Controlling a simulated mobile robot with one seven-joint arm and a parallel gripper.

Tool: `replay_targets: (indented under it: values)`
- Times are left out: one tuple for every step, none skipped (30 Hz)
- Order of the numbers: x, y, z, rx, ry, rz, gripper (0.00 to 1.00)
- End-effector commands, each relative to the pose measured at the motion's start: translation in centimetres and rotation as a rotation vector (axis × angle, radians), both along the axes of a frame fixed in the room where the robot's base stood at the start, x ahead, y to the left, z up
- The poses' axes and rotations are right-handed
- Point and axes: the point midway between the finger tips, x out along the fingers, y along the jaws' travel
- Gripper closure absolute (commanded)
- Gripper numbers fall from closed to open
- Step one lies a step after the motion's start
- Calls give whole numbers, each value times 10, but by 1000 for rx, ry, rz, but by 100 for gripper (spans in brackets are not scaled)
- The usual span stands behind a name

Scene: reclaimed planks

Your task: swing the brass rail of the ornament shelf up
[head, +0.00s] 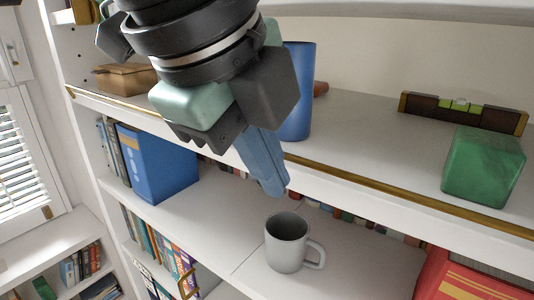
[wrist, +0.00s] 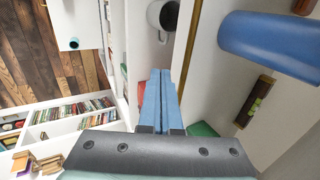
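The ornament shelf (head: 360,140) is the upper white board. Its thin brass rail (head: 400,192) runs low along the front edge. The rail also shows in the wrist view (wrist: 189,48) as a narrow brass strip just right of my fingers. My gripper (head: 274,188) has its blue fingers together and empty. They point down in front of the shelf edge and overlap the middle of the rail in the head view, hiding part of it. I see no clear contact with the rail. The wrist view also shows the closed fingers (wrist: 161,80).
On the shelf stand a blue cylinder (head: 299,90), a green block (head: 484,167), a spirit level (head: 462,110) and a wooden box (head: 126,78). Below are a grey mug (head: 286,243), a blue binder (head: 160,163) and a red box (head: 460,275). Space before the rail's right part looks clear.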

Motion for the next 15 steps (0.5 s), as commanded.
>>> replay_targets:
  values:
    - [1, -1, 0, 0, 0, 0, 100]
    - [1, -1, 0, 0, 0, 0, 100]
    - [2, -2, 0, 0, 0, -1, 100]
    - [3, -2, 0, 0, 0, -1, 100]
    - [3, -2, 0, 0, 0, -1, 100]
    - [4, -3, 0, 0, 0, -1, 100]
    - [4, -3, 0, 0, 0, -1, 100]
    - [5, -4, 0, 0, -1, -1, 100]
    - [5, -4, 0, 0, -1, -1, 100]
    - [6, -5, 0, 0, -1, -2, 100]
    - [6, -5, 0, 0, -1, -2, 100]
    - [7, -6, 0, -1, -1, -2, 100]
    - [7, -6, 0, -1, -1, -2, 100]
    - [8, -6, 0, -1, -1, -2, 100]
    - [9, -7, 0, -1, -1, -1, 100]
